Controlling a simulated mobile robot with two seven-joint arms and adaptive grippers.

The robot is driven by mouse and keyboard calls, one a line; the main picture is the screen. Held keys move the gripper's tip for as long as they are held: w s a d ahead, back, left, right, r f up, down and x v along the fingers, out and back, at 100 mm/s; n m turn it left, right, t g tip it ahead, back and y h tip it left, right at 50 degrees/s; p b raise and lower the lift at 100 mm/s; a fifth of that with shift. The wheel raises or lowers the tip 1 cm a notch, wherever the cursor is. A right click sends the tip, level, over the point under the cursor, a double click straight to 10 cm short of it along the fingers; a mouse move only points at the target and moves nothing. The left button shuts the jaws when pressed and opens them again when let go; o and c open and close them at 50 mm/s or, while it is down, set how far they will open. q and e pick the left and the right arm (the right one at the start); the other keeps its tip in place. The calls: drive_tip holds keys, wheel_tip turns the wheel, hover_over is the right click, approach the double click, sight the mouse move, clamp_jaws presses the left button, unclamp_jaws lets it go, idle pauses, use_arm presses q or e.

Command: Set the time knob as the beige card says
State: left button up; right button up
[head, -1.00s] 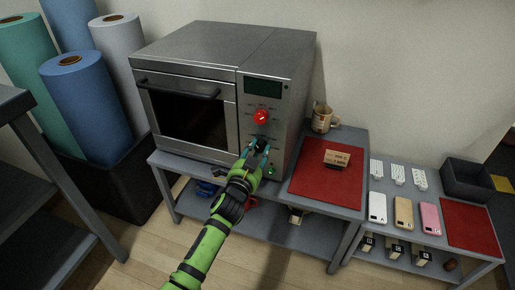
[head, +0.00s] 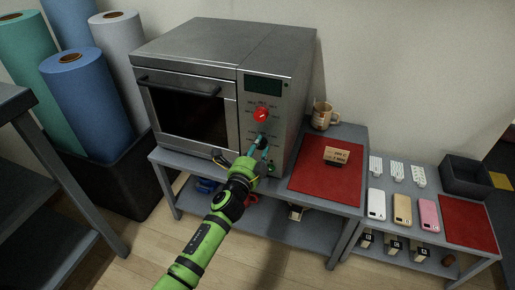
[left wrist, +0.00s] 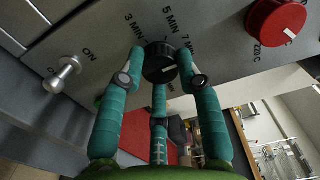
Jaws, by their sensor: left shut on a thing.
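The black time knob (left wrist: 158,61) is on the press's front panel, with 3 MIN, 5 MIN and 7 MIN printed around it. Its pale pointer mark seems to face the 7 MIN side, but the fingers partly hide it. My left gripper (head: 262,145) has its teal fingers closed on this knob; they also show on both sides of it in the left wrist view (left wrist: 163,72). The beige card (head: 337,156) stands on the red mat; its small print is hard to read. My right gripper is not in view.
The red temperature knob (head: 261,114) sits above the time knob, near my fingers. A silver ON switch (left wrist: 63,74) is on the same panel. A mug (head: 322,115) stands behind the red mat (head: 322,185). The press (head: 220,50) fills the table's left part.

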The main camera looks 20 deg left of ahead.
use_arm(q)
drive_tip(key=shift+d+r, duration=0.15)
drive_tip(key=shift+r, duration=0.05)
idle(0.3)
drive_tip(key=o, duration=1.1)
drive_tip(key=shift+o, duration=0.2)
drive_tip(key=shift+f, duration=0.1)
drive_tip(key=shift+s+f, duration=0.1)
drive_tip(key=shift+s, duration=0.2)
drive_tip(key=s, duration=1.1)
drive_tip(key=shift+s+a, duration=0.2)
drive_tip(key=shift+a, duration=0.05)
